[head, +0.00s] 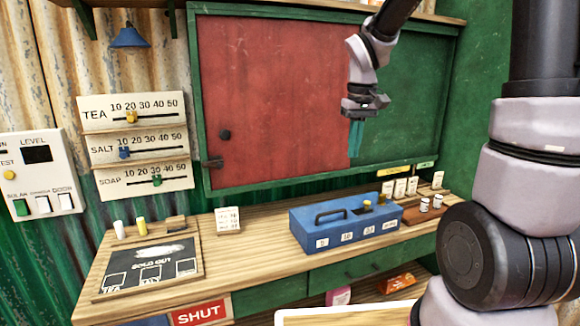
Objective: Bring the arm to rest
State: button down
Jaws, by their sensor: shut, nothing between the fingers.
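My gripper (357,136) hangs at the end of my arm, in the upper right of the head view. Its teal fingers point down and are together, with nothing between them. It is in front of the red and green sliding shutter, at the seam between the two colours, above the blue box (345,224). It appears clear of the counter. My arm comes down from the top edge of the view to the gripper, and its thicker links fill the right side.
The wooden counter (255,264) carries a chalkboard (150,268), a small card (228,220) and a brown tray (420,213) with small white jars. Slider boards (137,140) and a switch panel (38,176) are on the left wall. A red SHUT sign (199,312) is on the counter's front.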

jog(key=s+d+r+m+t+y, duration=0.1)
jog(key=s+d+r+m+t, duration=0.1)
jog(key=s+r, duration=0.4)
jog(key=s+d+r+m+t+y, duration=0.1)
jog(key=s+d+r+m+t, duration=0.1)
jog(key=s+r, duration=0.4)
jog(key=s+m+t, duration=0.1)
jog(key=s+m, duration=0.1)
jog(key=s, duration=0.1)
jog(key=shift+s+t, duration=0.3)
jog(key=shift+s, duration=0.05)
jog(key=shift+w, duration=0.1)
dwell(0.8)
